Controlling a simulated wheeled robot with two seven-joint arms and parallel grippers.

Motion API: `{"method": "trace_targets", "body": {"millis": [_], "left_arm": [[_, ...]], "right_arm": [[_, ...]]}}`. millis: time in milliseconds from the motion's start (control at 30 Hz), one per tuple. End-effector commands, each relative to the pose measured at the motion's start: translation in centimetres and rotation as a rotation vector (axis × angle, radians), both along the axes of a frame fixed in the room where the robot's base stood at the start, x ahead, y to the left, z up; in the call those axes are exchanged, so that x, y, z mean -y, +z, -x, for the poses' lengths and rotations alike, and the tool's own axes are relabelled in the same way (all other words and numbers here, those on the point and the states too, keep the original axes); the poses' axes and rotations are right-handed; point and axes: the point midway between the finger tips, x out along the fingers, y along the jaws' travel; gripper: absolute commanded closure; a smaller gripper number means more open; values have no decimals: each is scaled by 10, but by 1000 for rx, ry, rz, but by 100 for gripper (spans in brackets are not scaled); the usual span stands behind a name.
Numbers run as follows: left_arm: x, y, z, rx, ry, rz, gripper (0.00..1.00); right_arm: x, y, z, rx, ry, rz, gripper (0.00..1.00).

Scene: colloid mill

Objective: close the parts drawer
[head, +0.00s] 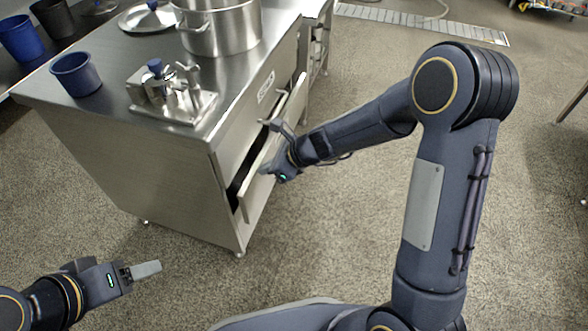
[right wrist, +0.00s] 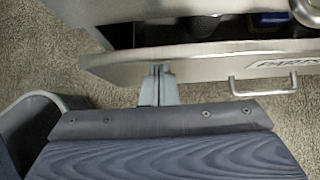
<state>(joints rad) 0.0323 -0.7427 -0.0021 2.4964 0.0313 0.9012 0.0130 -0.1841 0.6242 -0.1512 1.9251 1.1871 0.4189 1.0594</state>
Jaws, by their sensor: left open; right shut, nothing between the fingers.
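The parts drawer (head: 256,188) stands partly open on the side of the steel cabinet, with a dark gap behind its front panel. In the right wrist view its front (right wrist: 205,65) shows part of a label and a bar handle (right wrist: 262,88). My right gripper (right wrist: 158,72) is shut and empty, its fingertips at the drawer front, left of the handle; whether they touch it I cannot tell. In the head view this gripper (head: 268,168) is beside the drawer front. My left gripper (head: 146,270) is open and empty, low at left, away from the cabinet.
The cabinet top (head: 115,110) carries a large pot (head: 222,30), a lid (head: 150,17), a blue cup (head: 76,74) and a steel fixture (head: 172,95). More dark cups stand at the far left. The floor (head: 180,235) in front of the cabinet is clear.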

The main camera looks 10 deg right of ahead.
Motion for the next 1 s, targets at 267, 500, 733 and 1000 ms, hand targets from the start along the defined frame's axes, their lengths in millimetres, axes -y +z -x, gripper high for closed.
{"method": "trace_targets", "body": {"millis": [267,500,733,1000], "left_arm": [[0,12,0,0,0,0,38],[0,14,0,0,0,0,38],[0,13,0,0,0,0,38],[0,14,0,0,0,0,38]], "right_arm": [[-32,1,-19,0,1,1,100],[-40,1,-25,2,0,-1,100],[-42,2,-26,5,1,-3,100],[-39,2,-26,5,2,-5,100]]}}
